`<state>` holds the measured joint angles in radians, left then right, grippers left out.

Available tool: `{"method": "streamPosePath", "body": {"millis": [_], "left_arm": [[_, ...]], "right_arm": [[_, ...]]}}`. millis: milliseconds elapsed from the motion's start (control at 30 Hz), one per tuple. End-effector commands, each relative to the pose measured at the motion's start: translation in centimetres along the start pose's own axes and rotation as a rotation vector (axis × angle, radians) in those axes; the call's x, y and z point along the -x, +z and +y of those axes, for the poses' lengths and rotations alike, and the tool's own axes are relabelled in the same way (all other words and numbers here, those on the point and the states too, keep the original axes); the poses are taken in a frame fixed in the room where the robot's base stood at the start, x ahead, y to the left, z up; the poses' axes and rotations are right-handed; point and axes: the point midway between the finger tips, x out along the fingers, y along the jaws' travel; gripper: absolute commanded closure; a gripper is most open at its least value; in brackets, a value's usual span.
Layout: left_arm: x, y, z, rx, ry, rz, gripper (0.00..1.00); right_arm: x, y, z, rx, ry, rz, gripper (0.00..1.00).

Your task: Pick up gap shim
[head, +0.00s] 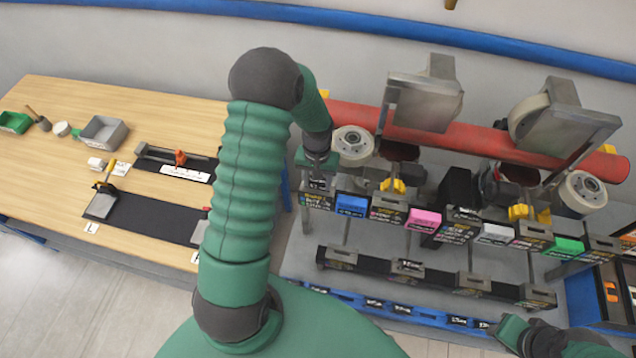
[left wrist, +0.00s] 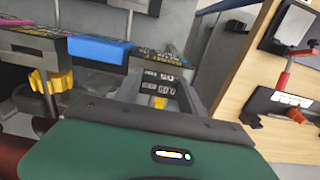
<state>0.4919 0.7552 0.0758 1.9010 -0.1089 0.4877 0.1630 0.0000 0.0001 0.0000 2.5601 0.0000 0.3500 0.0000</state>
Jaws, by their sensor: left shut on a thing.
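My left gripper (head: 317,182) is at the left end of the rack's upper row of labelled holders. In the left wrist view its two grey fingers (left wrist: 160,96) stand either side of a small dark piece with a yellow part (left wrist: 160,103), which I take for the gap shim. The gripper is shut on it, and the fingers and palm hide most of it. A black holder with white print (left wrist: 160,78) is right behind the fingertips. My right gripper (head: 497,327) is low at the right in the head view, too small to tell its jaws.
The rack's upper row holds blue (head: 351,205), pink (head: 423,219), white and green blocks. A red tube (head: 450,135) with wheel assemblies lies behind it. A wooden table (head: 60,165) at left bears a black L-marked mat (head: 150,217), a grey bin (head: 103,131) and a green bin (head: 14,122).

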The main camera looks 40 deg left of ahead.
Motion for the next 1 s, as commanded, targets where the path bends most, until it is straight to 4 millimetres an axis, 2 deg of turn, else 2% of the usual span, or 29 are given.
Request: {"method": "streamPosePath", "body": {"millis": [33, 100, 133, 433, 567, 700, 867, 1000], "left_arm": [[-0.1, 0.0, -0.1, 0.000, -0.001, -0.001, 0.85], [-0.1, 0.0, -0.1, 0.001, -0.001, -0.002, 0.94], [-0.1, 0.0, -0.1, 0.001, -0.001, -0.001, 0.95], [0.1, 0.0, 0.0, 0.000, -0.001, 0.000, 0.96], [1.1, -0.1, -0.1, -0.001, -0.001, 0.002, 0.96], [3.0, -0.1, -0.1, 0.001, -0.001, 0.005, 0.96], [3.4, 2.7, -1.9, 0.003, -0.001, 0.001, 0.96], [3.7, 5.9, -4.2, 0.006, -0.001, 0.002, 0.96]], "right_arm": [[0.0, 0.0, 0.0, 0.000, 0.000, 0.000, 0.68], [0.0, 0.0, 0.0, 0.000, 0.000, 0.000, 0.68], [0.0, 0.0, 0.0, 0.000, 0.000, 0.000, 0.68], [-0.3, 0.1, 0.0, 0.000, 0.000, 0.000, 0.68], [-1.1, 0.2, 0.0, 0.000, 0.000, 0.000, 0.68], [-2.3, 0.5, 0.0, 0.000, 0.000, 0.000, 0.68], [-3.6, 0.8, 0.0, 0.000, 0.000, 0.000, 0.68], [-5.2, 1.2, 0.0, 0.000, 0.000, 0.000, 0.68]]}}
